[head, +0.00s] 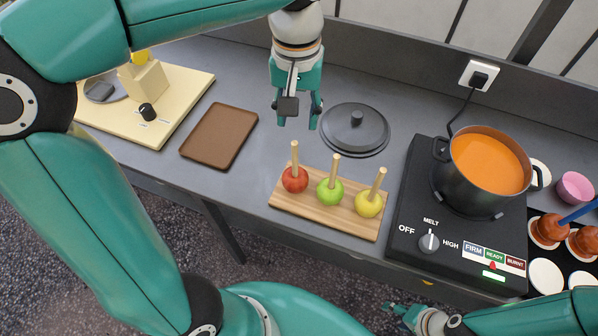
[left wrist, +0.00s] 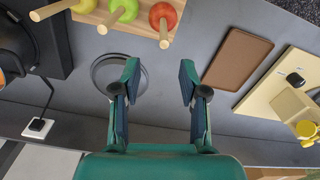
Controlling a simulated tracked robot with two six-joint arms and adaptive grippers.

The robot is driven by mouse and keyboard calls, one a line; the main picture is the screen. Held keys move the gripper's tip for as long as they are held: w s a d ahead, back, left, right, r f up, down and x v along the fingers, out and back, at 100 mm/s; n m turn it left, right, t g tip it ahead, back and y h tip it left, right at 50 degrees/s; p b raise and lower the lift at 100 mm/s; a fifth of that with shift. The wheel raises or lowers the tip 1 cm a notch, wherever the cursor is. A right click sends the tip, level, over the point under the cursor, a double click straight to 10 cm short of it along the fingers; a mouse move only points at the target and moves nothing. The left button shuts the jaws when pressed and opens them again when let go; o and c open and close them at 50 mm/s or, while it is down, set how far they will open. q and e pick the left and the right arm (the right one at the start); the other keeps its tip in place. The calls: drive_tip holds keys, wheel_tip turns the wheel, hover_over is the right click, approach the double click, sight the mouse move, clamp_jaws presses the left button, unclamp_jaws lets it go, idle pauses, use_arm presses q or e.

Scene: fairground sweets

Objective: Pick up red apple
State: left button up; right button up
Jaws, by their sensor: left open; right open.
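My left gripper (head: 298,122) is open and empty, above the counter behind the board, apart from the red apple. Its two spread fingers also show in the left wrist view (left wrist: 159,75). My right gripper (head: 396,308) is low at the front, partly cut off by the bottom edge.
A dark lid (head: 354,130) lies just right of my left gripper. A hot plate (head: 412,218) with a pot of orange liquid (head: 487,165) stands right of the board. A brown tray (head: 220,136) lies left, with bare counter between it and the board.

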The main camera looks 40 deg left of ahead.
use_arm(q)
approach(295, 174)
drive_tip(key=w, duration=0.1)
drive_tip(key=shift+s+a+f+p, duration=0.1)
drive_tip(key=shift+f+p, duration=0.15)
drive_tip(key=shift+f, duration=1.35)
drive_tip(key=shift+s+a+f+p, duration=0.1)
drive_tip(key=shift+f+p, duration=0.1)
drive_tip(key=shift+f, duration=1.4)
clamp_jaws()
